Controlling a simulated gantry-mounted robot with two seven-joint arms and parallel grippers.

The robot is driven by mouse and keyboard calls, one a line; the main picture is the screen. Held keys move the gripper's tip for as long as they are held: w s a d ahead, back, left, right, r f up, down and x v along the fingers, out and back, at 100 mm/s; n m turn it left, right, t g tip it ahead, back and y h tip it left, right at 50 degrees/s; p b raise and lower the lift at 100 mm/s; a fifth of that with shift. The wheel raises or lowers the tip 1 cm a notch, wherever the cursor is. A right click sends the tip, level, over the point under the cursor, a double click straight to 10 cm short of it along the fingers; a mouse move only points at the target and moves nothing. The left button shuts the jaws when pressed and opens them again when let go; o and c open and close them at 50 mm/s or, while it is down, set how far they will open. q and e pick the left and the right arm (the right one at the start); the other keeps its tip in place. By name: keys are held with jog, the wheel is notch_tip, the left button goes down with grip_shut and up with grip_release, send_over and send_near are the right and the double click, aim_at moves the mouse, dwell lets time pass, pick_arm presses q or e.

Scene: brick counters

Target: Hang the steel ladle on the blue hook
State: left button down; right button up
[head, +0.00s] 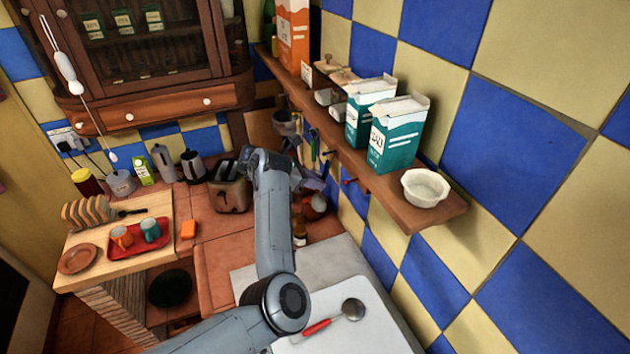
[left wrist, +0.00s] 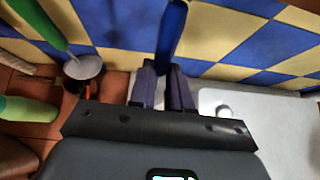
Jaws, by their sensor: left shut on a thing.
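A steel ladle (head: 352,309) with a red handle lies on the white worktop in the head view. My left gripper (left wrist: 164,88) is at the wall below the shelf. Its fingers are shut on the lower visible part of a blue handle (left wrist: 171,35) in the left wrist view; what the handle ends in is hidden. In the head view my arm mostly covers this gripper (head: 315,182). Small coloured hooks and handles run under the shelf, with a red hook (head: 348,182) nearest. I cannot tell which blue bit there is the blue hook. My right gripper is out of view.
The wooden shelf (head: 440,213) above carries teal cartons (head: 395,135) and a white bowl (head: 425,187). A green-handled utensil (left wrist: 42,22) hangs close left of my gripper in the left wrist view. A toaster (head: 230,185) stands beyond. The white worktop (head: 385,335) is mostly clear.

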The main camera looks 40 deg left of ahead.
pick_arm(q)
jog(key=c, duration=1)
grip_release()
